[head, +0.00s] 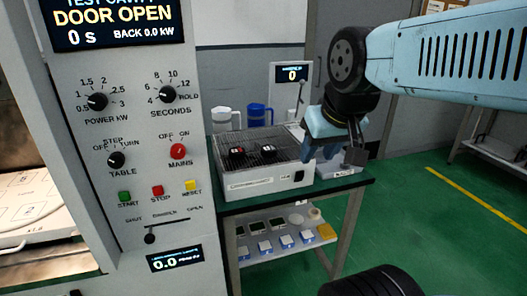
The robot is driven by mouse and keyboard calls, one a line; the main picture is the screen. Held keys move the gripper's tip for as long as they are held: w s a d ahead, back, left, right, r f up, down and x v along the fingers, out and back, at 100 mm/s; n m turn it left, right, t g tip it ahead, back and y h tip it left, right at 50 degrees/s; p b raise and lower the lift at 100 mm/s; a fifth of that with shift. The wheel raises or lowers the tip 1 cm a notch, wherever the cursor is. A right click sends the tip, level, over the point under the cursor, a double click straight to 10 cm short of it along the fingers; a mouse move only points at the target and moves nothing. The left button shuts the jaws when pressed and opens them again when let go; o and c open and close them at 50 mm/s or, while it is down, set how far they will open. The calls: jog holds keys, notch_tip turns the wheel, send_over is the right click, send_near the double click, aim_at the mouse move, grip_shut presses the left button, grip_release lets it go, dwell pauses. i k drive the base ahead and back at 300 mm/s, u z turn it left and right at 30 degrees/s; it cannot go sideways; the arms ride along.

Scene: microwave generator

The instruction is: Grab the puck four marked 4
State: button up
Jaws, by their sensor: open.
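Two small dark pucks with red and white tops sit on the wire-mesh top of a white bench unit. One puck (237,152) is on the left and the other puck (266,153) is to its right. Their marks are too small to read, so I cannot tell which is marked 4. My gripper (336,150) is at the right end of the unit, to the right of both pucks and apart from them. It is open, and its fingers are partly hidden by its own body.
The white bench unit (262,184) stands on a dark-topped table (345,186). A white jug (224,118) and blue jug (259,115) stand behind it. Several small items lie on the lower shelf (265,255). The control panel (140,130) is at left. Green floor (430,210) is clear at right.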

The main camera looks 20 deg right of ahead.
aim_at(268, 150)
jog(key=u, duration=0.2)
jog(key=i, duration=0.85)
jog(key=z, duration=0.1)
